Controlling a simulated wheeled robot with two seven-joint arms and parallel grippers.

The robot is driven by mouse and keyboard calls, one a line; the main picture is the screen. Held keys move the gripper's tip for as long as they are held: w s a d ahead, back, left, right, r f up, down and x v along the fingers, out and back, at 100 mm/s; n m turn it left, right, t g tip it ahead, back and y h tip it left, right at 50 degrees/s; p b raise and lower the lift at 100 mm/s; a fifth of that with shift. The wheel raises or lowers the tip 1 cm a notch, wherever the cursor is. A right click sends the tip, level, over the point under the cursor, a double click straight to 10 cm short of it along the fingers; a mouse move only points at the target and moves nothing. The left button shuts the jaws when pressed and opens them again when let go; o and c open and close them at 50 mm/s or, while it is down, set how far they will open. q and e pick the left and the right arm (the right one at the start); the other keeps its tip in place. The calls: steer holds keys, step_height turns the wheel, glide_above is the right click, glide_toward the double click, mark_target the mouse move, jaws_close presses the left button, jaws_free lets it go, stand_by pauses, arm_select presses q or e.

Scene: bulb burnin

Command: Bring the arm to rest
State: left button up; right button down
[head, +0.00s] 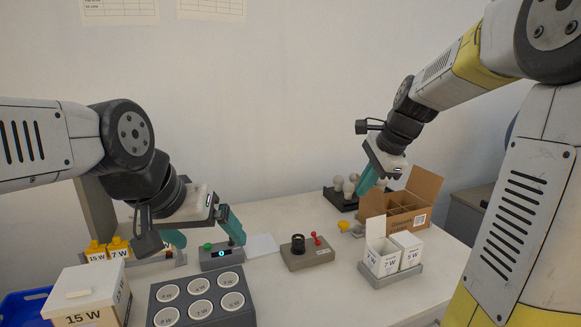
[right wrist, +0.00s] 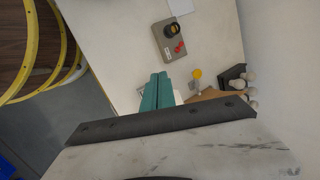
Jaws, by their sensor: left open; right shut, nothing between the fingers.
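My left gripper (head: 205,238) is open and empty, with teal fingers apart, above the table at the left near a grey box with a blue-lit dial (head: 220,256). My right gripper (head: 367,180) is shut and empty, above the table's right part, in front of the bulb tray and left of the cardboard box. In the right wrist view its teal fingers (right wrist: 157,92) lie together with nothing between them. My right arm comes in from the upper right and my left arm from the left.
The front middle table (head: 315,300) is clear.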

steer(key=s+a+n+t, duration=0.1)
steer(key=s+a+n, duration=0.1)
steer(key=s+n, duration=0.6)
steer(key=s+a+n+t, duration=0.1)
steer(key=s+a+n, duration=0.1)
steer(key=s+n, duration=0.6)
steer(key=s, duration=0.5)
steer(key=shift+r+h, duration=0.2)
steer(key=shift+h, duration=0.2)
